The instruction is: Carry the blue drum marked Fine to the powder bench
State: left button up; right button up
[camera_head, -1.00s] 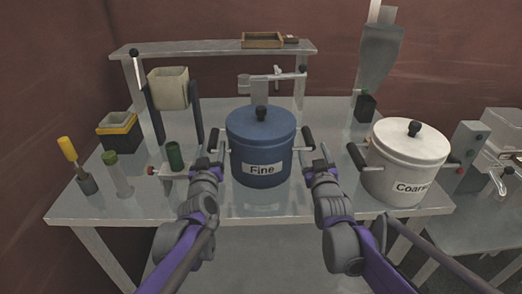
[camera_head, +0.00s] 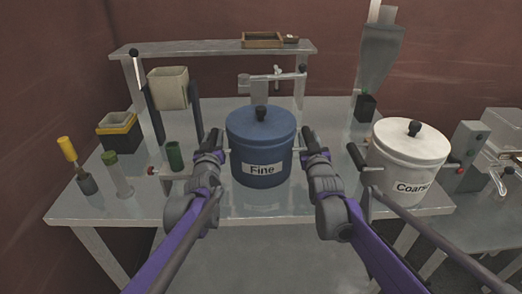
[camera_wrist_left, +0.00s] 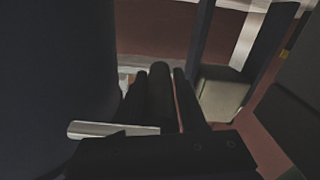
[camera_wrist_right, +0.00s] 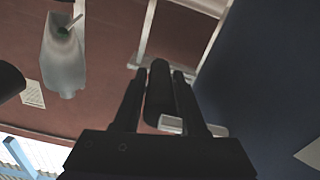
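The blue drum (camera_head: 262,145), labelled Fine, stands upright on the metal bench, with a black knob on its lid and a handle on each side. My left gripper (camera_head: 212,143) is at its left handle; in the left wrist view the dark grip (camera_wrist_left: 160,95) lies between the fingers, with a thin gap at one side. My right gripper (camera_head: 311,143) is at its right handle; in the right wrist view that grip (camera_wrist_right: 160,90) also lies between the fingers. Whether either pair of fingers presses on its grip is unclear.
A white drum labelled Coarse (camera_head: 408,160) stands close on the right. A green-capped vial (camera_head: 117,174), a yellow-handled tool (camera_head: 70,155) and a dark green cylinder (camera_head: 175,156) stand at left. A raised shelf (camera_head: 205,49) runs behind. The bench front (camera_head: 262,205) is clear.

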pick_arm(q)
grip_shut()
pick_arm(e)
grip_shut()
dwell(0.7)
pick_arm(q)
jog(key=shift+r, duration=0.15)
pick_arm(e)
jog(key=shift+r, duration=0.15)
